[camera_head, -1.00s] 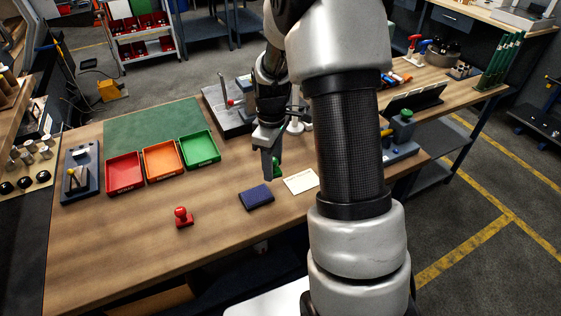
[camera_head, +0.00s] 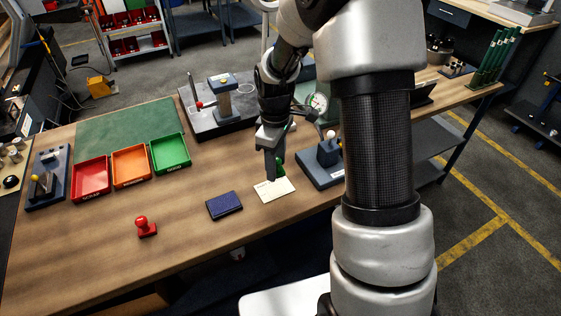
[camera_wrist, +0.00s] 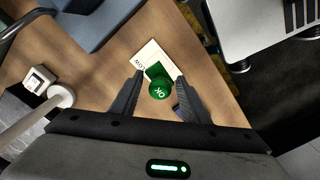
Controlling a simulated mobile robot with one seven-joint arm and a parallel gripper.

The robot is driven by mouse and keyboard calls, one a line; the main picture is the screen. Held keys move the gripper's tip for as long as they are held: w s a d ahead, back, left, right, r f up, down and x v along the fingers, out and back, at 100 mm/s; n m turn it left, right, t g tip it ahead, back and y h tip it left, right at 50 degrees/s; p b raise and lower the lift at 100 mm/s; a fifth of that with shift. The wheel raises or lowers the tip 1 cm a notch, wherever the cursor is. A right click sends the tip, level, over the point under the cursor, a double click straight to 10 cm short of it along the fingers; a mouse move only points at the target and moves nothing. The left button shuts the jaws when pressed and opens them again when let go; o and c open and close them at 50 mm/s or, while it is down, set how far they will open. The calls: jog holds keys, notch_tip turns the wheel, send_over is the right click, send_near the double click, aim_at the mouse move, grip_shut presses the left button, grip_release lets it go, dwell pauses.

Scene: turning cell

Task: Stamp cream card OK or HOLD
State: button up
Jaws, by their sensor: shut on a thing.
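The cream card (camera_head: 272,194) lies on the wooden bench, right of the dark blue ink pad (camera_head: 224,206). My gripper (camera_head: 273,172) points down over the card, shut on a green stamp (camera_head: 281,170). In the wrist view the green stamp (camera_wrist: 160,88) stands between the jaws with "OK" on its knob, and its base covers part of the card (camera_wrist: 147,54). I cannot tell whether the base touches the card. Some dark print shows on the card's uncovered part. A red stamp (camera_head: 146,227) stands upright on the bench, left of the ink pad.
Red (camera_head: 77,193), orange (camera_head: 117,182) and green (camera_head: 156,170) trays stand at the left, before a green mat (camera_head: 135,127). A blue-grey fixture (camera_head: 318,177) stands close right of the card. A dial gauge (camera_head: 317,103) stands behind. Bare bench lies around the red stamp.

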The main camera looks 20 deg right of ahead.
jog(key=b, duration=0.4)
send_over(276, 191)
jog(key=shift+w+f, duration=0.15)
jog(key=shift+f, duration=2.85)
jog(key=shift+f+b, duration=0.45)
jog(key=shift+f, duration=0.15)
jog(key=shift+r+p, duration=2.5)
jog(key=shift+r, duration=1.1)
jog(key=shift+f, duration=0.1)
